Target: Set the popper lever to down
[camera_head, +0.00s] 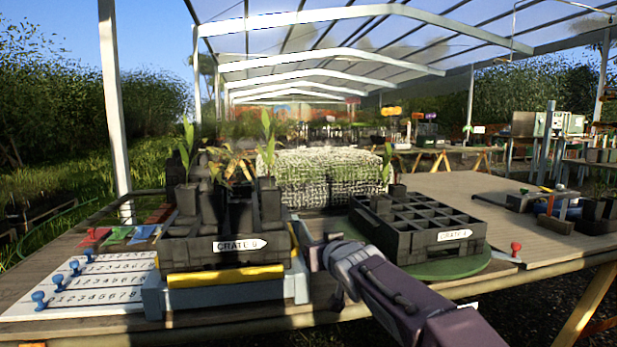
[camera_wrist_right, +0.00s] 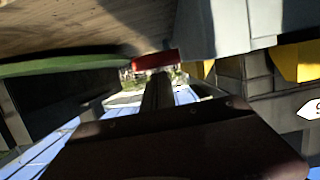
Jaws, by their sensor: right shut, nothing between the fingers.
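The popper is a pale blue-grey stand (camera_head: 228,293) with yellow bars (camera_head: 226,276), under the black crate marked CRATE 9 (camera_head: 190,247). A red piece (camera_wrist_right: 155,60), possibly the lever's handle, shows in the right wrist view just past my fingertips. I cannot tell whether they touch it, nor whether the lever is up or down. My right gripper (camera_head: 325,247) is at the popper's right side, between the two crates. Its fingers (camera_wrist_right: 158,92) are shut and empty in the right wrist view. The lever is not clear in the head view. My left gripper is out of view.
Another black crate (camera_head: 430,243) stands on a green round base (camera_head: 450,268) close to the right of my right gripper. A numbered white board (camera_head: 90,283) with blue knobs lies at the left.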

